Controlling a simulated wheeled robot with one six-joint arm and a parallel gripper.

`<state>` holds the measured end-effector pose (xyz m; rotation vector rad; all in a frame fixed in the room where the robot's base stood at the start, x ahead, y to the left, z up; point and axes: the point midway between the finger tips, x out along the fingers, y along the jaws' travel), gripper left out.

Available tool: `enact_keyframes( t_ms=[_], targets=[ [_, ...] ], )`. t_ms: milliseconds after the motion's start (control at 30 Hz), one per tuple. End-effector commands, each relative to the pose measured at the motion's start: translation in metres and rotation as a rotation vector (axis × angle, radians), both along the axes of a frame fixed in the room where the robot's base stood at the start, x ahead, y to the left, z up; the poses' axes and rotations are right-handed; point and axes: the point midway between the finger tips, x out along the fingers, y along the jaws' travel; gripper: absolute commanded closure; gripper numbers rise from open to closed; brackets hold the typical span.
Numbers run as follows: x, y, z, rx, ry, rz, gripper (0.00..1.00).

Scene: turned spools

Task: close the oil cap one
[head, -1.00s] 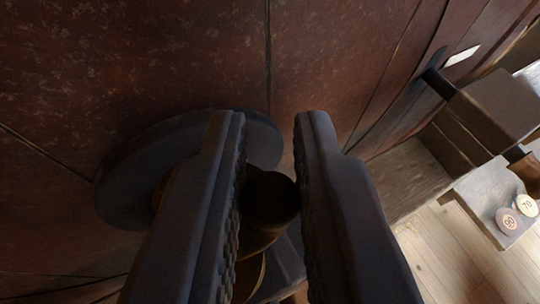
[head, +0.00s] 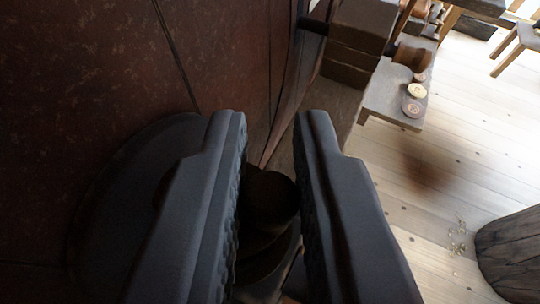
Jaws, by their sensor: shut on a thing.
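My gripper (head: 268,130) points away from the camera, with its two dark ribbed fingers on either side of a dark round knob (head: 270,200). It is shut on this knob, which appears to be part of the oil cap. Below the knob, a darker rounded part (head: 265,260) shows dimly between the fingers. A large dark round plate (head: 110,215) lies behind the left finger against a rust-brown panelled surface (head: 90,80). The left finger hides part of the plate. The shadow is too deep to tell how the cap sits.
A wooden block structure (head: 355,40) and a low bench (head: 385,100) with small round discs (head: 412,107) stand at the upper right. A dark wooden stump (head: 510,255) is at the lower right. Pale plank floor (head: 440,170) between them is open.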

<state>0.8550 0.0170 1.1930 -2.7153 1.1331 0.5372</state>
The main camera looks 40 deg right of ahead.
Motion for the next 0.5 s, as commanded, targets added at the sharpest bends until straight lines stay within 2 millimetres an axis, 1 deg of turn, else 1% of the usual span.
enact_keyframes(
  t_ms=[33,200,500],
  targets=[
    [0.0008,0.0028,-0.0014,-0.001,0.003,-0.030,1.00],
    [-0.0012,0.0049,-0.0013,0.000,0.002,-0.126,1.00],
    [-0.0031,0.0075,-0.0013,0.001,0.003,-0.208,1.00]
  ],
)
